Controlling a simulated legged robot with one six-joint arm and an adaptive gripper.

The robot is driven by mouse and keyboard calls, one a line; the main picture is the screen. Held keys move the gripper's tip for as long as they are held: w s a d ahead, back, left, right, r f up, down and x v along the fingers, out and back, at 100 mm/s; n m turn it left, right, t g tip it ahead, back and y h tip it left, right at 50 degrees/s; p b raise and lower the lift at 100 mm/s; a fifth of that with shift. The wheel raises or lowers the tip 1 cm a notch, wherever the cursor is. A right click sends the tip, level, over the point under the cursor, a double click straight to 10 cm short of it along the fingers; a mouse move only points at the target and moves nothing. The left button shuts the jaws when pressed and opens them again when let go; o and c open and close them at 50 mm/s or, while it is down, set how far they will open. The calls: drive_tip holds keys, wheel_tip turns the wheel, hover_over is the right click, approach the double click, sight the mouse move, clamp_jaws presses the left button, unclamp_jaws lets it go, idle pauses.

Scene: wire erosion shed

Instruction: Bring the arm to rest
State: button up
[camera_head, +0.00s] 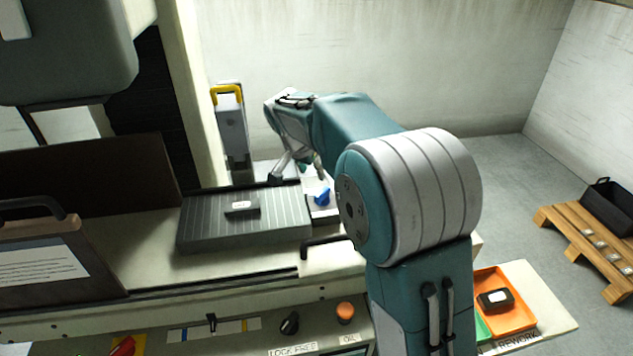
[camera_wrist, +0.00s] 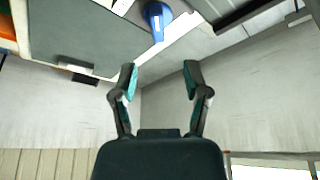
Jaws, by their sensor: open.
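My arm reaches up and over the machine bed in the head view, bent at the large grey and teal joint. My gripper (camera_head: 294,174) hangs at the far end of the arm, above the bed's back right part and partly hidden by the arm. In the wrist view my gripper (camera_wrist: 160,78) is open, with its two fingers well apart and nothing between them. A blue piece (camera_head: 322,196) sits close to the gripper in the head view, on a pale surface. A blue piece (camera_wrist: 157,18) also shows beyond the fingertips in the wrist view.
A grooved dark plate (camera_head: 285,222) bears a small labelled block (camera_head: 241,205). A yellow-handled grey unit (camera_head: 231,120) stands behind. An orange tray (camera_head: 512,318) holds a dark block (camera_head: 496,299). A pallet (camera_head: 585,246) with a black crate (camera_head: 610,208) lies on the floor right.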

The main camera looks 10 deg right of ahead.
drive_tip(key=shift+v, duration=0.85)
drive_tip(key=shift+s, duration=0.1)
drive_tip(key=s+d+r+n+t+y, duration=0.1)
drive_tip(key=s+d+r+n, duration=0.15)
drive_tip(key=s, duration=0.55)
drive_tip(key=s+d+r+n+y, duration=0.15)
drive_tip(key=s+r, duration=0.25)
drive_tip(key=s, duration=0.5)
drive_tip(key=s+f+n, duration=0.1)
drive_tip(key=s+n, duration=0.1)
drive_tip(key=s, duration=0.6)
drive_tip(key=s+f+n+t, duration=0.1)
drive_tip(key=s+f+n, duration=0.1)
drive_tip(key=s, duration=0.6)
drive_tip(key=shift+s+a+f+n+t+y, duration=0.15)
drive_tip(key=shift+s+f+n+t+y, duration=0.2)
drive_tip(key=shift+n, duration=0.35)
